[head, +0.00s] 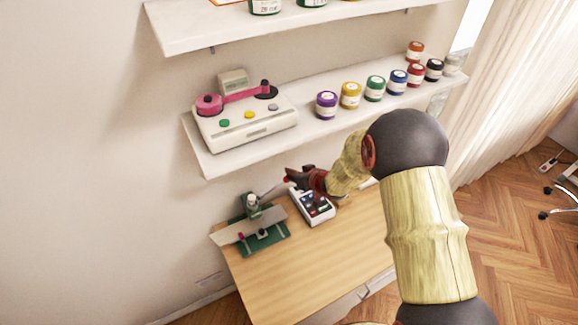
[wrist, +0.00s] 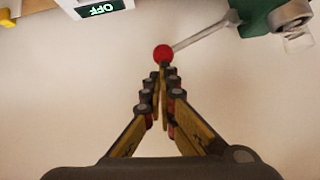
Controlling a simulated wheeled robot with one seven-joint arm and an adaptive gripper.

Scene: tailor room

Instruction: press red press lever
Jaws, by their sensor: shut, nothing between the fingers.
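The press lever is a thin grey rod with a round red knob (wrist: 163,53) at its end. In the wrist view the rod (wrist: 205,33) runs up and right from the knob to the green press body (wrist: 262,14). In the head view the press (head: 252,207) stands on the desk, with its lever (head: 272,188) reaching right toward my gripper. My gripper (wrist: 164,70) is shut and empty, its tips right at the knob. I cannot tell whether they touch it. In the head view my gripper (head: 292,179) hides most of the knob.
A white control box (head: 318,208) sits on the desk right of the press; its OFF display (wrist: 100,8) shows in the wrist view. A shelf (head: 250,148) above holds a pink-armed machine (head: 245,117) and several paint jars. The desk's front (head: 310,255) is clear.

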